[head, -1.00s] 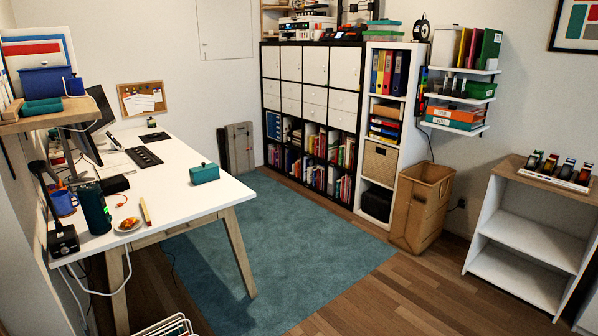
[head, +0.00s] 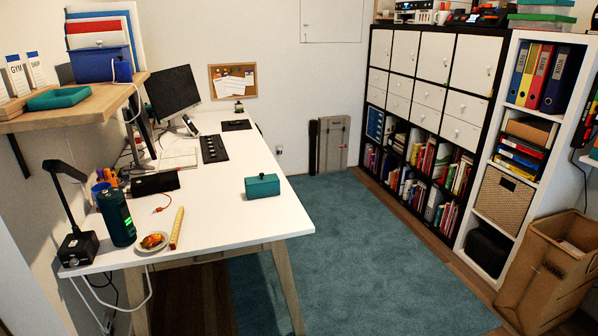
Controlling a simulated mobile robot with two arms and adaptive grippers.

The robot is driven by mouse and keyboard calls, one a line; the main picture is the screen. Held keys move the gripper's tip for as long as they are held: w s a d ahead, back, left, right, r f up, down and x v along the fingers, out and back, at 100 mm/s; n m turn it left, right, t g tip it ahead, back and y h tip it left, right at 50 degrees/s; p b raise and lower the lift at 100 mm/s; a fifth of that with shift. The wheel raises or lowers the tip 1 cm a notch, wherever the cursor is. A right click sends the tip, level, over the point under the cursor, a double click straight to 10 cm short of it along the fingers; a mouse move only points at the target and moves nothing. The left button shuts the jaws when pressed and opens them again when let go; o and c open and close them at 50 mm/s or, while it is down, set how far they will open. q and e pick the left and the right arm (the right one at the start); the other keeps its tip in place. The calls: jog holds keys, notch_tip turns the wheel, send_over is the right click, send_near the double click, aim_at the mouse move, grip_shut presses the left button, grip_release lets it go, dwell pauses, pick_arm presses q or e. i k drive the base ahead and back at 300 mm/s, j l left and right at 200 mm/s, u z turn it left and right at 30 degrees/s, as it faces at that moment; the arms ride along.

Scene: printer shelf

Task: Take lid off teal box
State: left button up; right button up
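A small teal box (head: 262,188) stands closed on the white desk, near its right edge. Its lid (head: 262,178) is on top, with a small dark knob in the middle. Neither of my grippers is in view.
The white desk (head: 222,225) is clear around the box. A ruler (head: 177,228), a snack plate (head: 152,241), a dark green cylinder (head: 117,216) and a lamp (head: 78,245) stand left of it. Rug floor (head: 350,250) is free right of the desk. A cardboard bin (head: 545,280) stands far right.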

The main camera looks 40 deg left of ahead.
aim_at(262, 178)
jog(key=i+u, duration=0.3)
jog(key=i, duration=0.25)
jog(key=i+l+u, duration=0.25)
jog(key=i, duration=0.25)
jog(key=i+j+u, duration=0.15)
jog(key=u, duration=0.3)
jog(key=i+u, duration=0.65)
jog(key=u, duration=0.25)
